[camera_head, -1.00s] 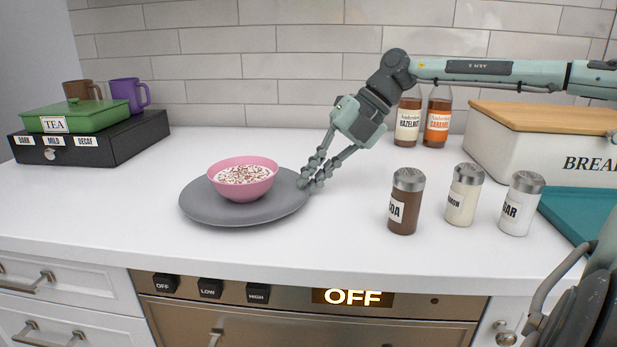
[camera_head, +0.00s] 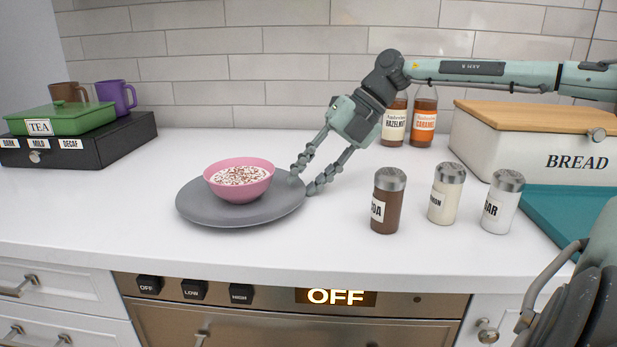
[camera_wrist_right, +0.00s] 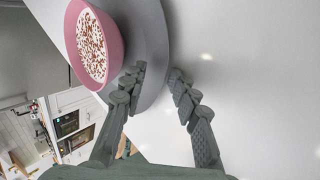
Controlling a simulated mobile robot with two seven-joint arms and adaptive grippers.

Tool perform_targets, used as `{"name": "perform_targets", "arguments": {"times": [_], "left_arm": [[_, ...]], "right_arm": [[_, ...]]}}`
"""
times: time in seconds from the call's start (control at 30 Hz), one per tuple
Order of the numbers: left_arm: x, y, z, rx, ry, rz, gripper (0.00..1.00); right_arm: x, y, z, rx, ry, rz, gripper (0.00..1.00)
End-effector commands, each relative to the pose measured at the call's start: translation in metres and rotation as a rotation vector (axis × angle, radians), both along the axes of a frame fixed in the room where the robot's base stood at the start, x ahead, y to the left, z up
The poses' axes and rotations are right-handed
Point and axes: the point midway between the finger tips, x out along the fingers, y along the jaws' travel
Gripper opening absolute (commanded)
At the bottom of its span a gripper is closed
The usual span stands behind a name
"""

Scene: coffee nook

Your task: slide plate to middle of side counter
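The grey round plate (camera_head: 200,212) lies on the white counter, left of the shakers. A pink bowl (camera_head: 238,189) with white contents and brown bits stands on it. My right gripper (camera_head: 303,186) is at the plate's right rim, its two fingers spread apart. One finger is over the rim and the other is just outside it. In the right wrist view the plate's edge (camera_wrist_right: 152,50) passes between the fingertips (camera_wrist_right: 158,74), with the bowl (camera_wrist_right: 113,25) beside the inner finger. I cannot tell whether either finger touches the plate. My left gripper is not in view.
Brown (camera_head: 387,201), cream (camera_head: 446,193) and white (camera_head: 501,202) shakers stand to the right. The bread box (camera_head: 535,150) and a teal board (camera_head: 555,212) are further right. Syrup bottles (camera_head: 423,122) stand behind; a black drawer box (camera_head: 100,146) is at left. Counter between plate and shakers is clear.

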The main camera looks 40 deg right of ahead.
Motion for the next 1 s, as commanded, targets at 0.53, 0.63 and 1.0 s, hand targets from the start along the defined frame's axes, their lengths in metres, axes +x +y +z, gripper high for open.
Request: {"name": "perform_targets", "arguments": {"times": [0.53, 0.63, 1.0], "left_arm": [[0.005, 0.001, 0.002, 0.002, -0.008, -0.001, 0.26], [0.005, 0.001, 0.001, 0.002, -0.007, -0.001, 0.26], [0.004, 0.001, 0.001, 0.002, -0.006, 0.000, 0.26]], "right_arm": [[-0.018, -0.029, 0.046, -0.002, -0.006, -0.004, 0.31], [-0.025, -0.041, 0.062, -0.001, -0.006, -0.003, 0.31], [-0.040, -0.062, 0.094, 0.000, -0.001, 0.001, 0.31]]}}
